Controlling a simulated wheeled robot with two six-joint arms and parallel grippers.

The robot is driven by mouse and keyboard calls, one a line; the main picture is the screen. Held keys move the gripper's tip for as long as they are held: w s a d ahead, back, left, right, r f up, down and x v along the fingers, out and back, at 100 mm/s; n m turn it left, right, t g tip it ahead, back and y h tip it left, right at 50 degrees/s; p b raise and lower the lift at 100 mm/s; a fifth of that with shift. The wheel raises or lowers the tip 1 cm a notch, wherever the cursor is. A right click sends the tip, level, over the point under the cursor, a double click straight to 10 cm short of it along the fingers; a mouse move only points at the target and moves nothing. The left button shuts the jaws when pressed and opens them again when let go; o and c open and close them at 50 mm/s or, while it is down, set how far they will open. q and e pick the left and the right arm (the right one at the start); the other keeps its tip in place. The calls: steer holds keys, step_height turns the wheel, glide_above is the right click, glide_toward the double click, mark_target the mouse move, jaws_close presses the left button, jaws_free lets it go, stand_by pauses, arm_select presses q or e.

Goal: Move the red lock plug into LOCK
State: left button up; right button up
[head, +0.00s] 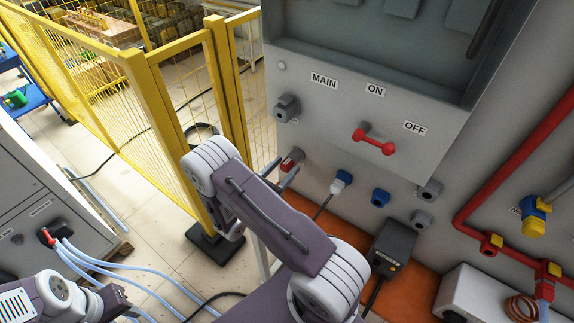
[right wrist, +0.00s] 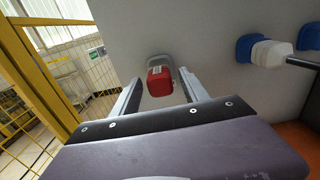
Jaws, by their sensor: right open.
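The red lock plug (head: 289,161) sits in a grey socket low on the cabinet wall. In the right wrist view the red plug (right wrist: 160,81) shows between the two fingers, toward their far ends. My right gripper (right wrist: 162,92) is open around it, with a gap visible on both sides; it also shows in the head view (head: 284,172). A grey round socket (head: 288,108) is on the panel below the MAIN label. A small label beside it is too small to read, and I cannot see the word LOCK. My left arm is at the lower left, its gripper (head: 127,301) only partly visible.
A red switch handle (head: 374,142) is on the panel between ON and OFF. A white-and-blue plug (head: 341,182), a blue socket (head: 380,197) and a dark box (head: 391,246) are to the right. A yellow fence (head: 217,85) stands close at left.

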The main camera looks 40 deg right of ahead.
mark_target(284, 169)
stand_by(0.8)
jaws_close()
steer(key=shift+a, duration=0.1)
steer(key=shift+v, duration=2.95)
steer(key=shift+s+r, duration=0.1)
